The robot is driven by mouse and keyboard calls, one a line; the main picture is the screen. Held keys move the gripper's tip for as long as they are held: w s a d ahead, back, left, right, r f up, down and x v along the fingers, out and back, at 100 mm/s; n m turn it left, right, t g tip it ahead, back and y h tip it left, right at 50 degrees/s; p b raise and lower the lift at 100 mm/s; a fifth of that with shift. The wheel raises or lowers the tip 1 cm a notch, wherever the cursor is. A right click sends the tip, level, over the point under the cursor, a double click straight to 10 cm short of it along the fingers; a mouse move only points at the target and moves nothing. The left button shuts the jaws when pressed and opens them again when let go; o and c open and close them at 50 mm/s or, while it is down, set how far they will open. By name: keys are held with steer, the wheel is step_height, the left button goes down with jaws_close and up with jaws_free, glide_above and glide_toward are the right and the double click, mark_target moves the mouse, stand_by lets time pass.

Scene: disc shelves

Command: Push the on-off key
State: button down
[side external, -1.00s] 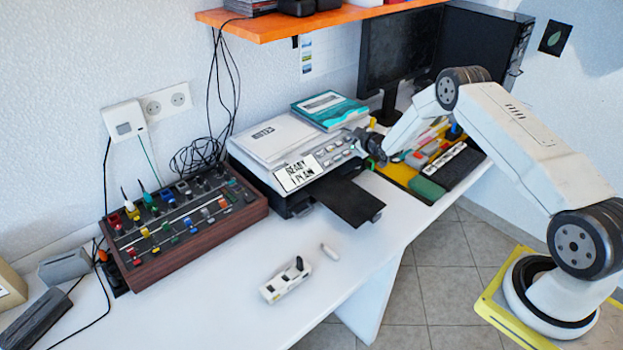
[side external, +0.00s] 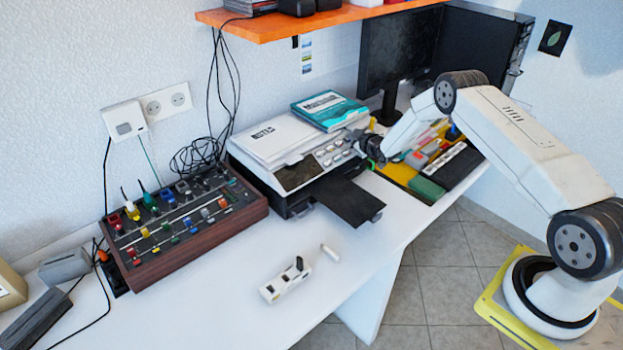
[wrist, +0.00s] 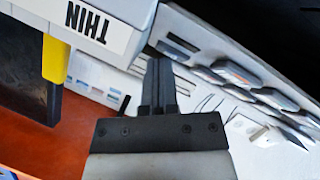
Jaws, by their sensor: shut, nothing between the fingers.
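The printer (side external: 270,180) stands on the white desk against the wall. Its control panel has several pale keys (side external: 330,152) and a dark, blank display (side external: 297,174). My gripper (side external: 357,141) is at the panel's right end, with its fingers shut and empty. In the wrist view the shut fingers (wrist: 158,65) point toward the panel, beside a row of keys (wrist: 235,72). Which key is the on-off key cannot be read. Contact between the fingertips and a key cannot be made out.
A black paper tray (side external: 347,200) juts out from the printer's front. Books (side external: 330,108) lie on top. A yellow tray of supplies (side external: 400,170) is close right of my gripper. A mixer box (side external: 185,225) stands left. The front desk is mostly clear.

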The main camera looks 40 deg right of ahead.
steer(key=shift+r, duration=0.1)
steer(key=shift+s+r, duration=0.45)
steer(key=shift+r, duration=0.25)
steer(key=shift+r, duration=0.15)
steer(key=shift+s+r, duration=0.5)
steer(key=shift+r, duration=0.35)
steer(key=shift+s+r, duration=0.45)
steer(key=shift+r, duration=0.35)
steer(key=shift+s+r, duration=0.5)
steer(key=shift+r, duration=0.35)
